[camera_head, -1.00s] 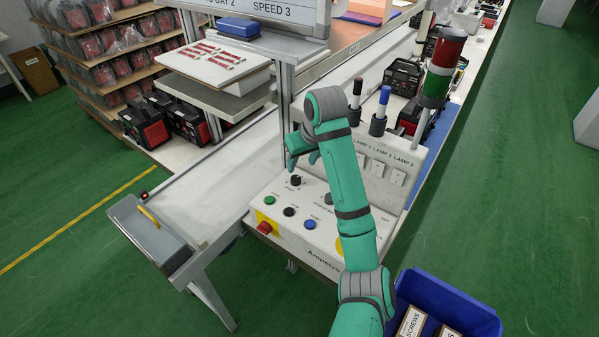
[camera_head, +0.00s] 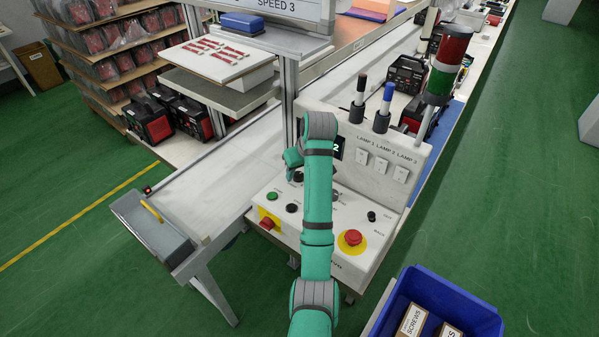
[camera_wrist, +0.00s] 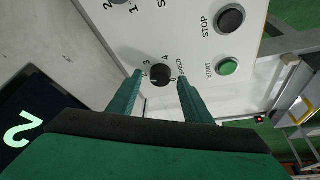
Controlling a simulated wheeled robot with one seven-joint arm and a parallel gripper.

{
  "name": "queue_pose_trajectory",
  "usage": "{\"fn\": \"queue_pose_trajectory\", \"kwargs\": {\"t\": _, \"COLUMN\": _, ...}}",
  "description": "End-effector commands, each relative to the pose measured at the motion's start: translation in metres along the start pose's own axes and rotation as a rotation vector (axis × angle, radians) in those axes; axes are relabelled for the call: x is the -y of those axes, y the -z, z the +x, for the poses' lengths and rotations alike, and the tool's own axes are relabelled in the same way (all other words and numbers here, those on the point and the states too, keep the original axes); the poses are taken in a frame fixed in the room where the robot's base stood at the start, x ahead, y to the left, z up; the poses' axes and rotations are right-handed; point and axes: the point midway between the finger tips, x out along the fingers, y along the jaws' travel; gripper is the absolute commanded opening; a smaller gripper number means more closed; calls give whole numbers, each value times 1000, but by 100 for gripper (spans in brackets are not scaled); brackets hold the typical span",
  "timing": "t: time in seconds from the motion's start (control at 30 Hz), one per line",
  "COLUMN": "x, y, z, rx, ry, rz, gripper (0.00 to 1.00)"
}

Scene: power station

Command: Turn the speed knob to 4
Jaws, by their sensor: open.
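The speed knob (camera_wrist: 160,75) is a small black round knob on the white control panel (camera_wrist: 120,45). In the wrist view it lies between my two green fingertips, with printed digits, among them 3 and 4, and the word SPEED beside it. My gripper (camera_wrist: 161,77) is open, one finger on each side of the knob; I cannot tell whether they touch it. Which digit the knob points at is too small to read. In the head view my gripper (camera_head: 293,163) is over the panel's back left and the knob (camera_head: 298,177) is partly hidden by my arm.
A green start button (camera_wrist: 228,67) and black stop button (camera_wrist: 230,21) sit near the knob. A dark display (camera_wrist: 22,125) shows 2. A red emergency button (camera_head: 352,238) is at the panel's right. Above hangs a sign reading SPEED 3 (camera_head: 278,8).

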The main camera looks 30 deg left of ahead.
Motion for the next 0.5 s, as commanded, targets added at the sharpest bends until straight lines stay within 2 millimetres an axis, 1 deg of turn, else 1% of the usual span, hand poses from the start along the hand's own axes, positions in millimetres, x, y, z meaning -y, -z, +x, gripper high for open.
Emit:
{"fn": "queue_pose_trajectory", "kwargs": {"t": 0.13, "x": 0, "y": 0, "z": 6, "rx": -1, "ry": 0, "rz": -1, "gripper": 45}}
{"fn": "queue_pose_trajectory", "kwargs": {"t": 0.37, "x": 0, "y": 0, "z": 6, "rx": -1, "ry": -1, "rz": 0, "gripper": 45}}
{"fn": "queue_pose_trajectory", "kwargs": {"t": 0.4, "x": 0, "y": 0, "z": 6, "rx": -1, "ry": -1, "rz": 0, "gripper": 40}}
{"fn": "queue_pose_trajectory", "kwargs": {"t": 0.47, "x": 0, "y": 0, "z": 6, "rx": -1, "ry": -1, "rz": 0, "gripper": 26}}
{"fn": "queue_pose_trajectory", "kwargs": {"t": 0.5, "x": 0, "y": 0, "z": 6, "rx": -1, "ry": -1, "rz": 0, "gripper": 16}}
